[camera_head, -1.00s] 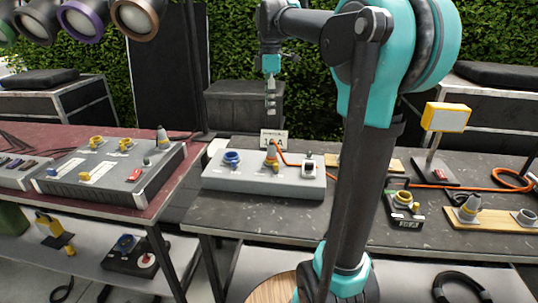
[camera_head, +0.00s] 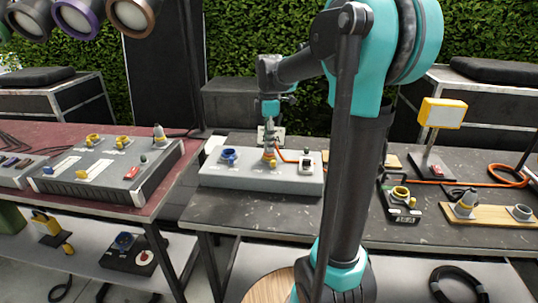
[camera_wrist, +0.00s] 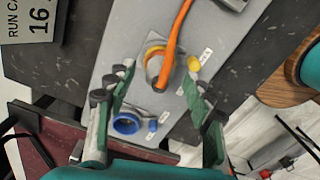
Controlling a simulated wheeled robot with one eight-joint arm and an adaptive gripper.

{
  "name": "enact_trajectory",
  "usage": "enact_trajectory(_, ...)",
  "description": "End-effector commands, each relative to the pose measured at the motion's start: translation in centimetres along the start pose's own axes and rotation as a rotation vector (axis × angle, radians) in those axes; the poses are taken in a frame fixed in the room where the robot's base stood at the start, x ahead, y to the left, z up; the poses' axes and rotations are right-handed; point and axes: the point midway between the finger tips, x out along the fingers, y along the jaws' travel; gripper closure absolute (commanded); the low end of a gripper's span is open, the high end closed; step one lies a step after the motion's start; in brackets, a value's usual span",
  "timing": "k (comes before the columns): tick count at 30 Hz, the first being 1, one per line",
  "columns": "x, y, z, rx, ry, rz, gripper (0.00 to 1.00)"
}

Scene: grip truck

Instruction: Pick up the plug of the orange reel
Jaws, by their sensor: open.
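The grey plug (camera_wrist: 155,64) with the orange cable (camera_wrist: 177,28) sits in a yellow-lidded socket on the light grey box (camera_wrist: 128,45). In the head view the plug (camera_head: 269,160) stands upright on the grey box (camera_head: 225,180), partly hidden by my gripper (camera_head: 269,146) directly above it. In the wrist view my gripper (camera_wrist: 156,80) is open, pointing down, with one green-and-black finger on each side of the plug. Whether the fingertips touch the plug cannot be told.
A blue socket (camera_wrist: 126,123) is beside the plug on the same box, and a switch (camera_head: 305,160) is at its right. A small sign (camera_head: 268,132) stands behind. The orange cable runs right along the dark table (camera_head: 250,210). A lamp (camera_head: 441,113) stands further right.

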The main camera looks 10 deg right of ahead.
Motion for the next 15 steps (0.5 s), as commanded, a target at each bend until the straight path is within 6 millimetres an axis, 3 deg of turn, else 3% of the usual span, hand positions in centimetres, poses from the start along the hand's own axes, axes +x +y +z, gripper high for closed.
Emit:
enact_trajectory(5, 1.9, 0.0, 0.0, 0.000, 0.000, 0.000, 0.48)
enact_trajectory(12, 2.0, 0.0, 0.0, 0.000, 0.000, 0.000, 0.48)
enact_trajectory(15, 2.0, 0.0, 0.0, 0.000, 0.000, 0.000, 0.57)
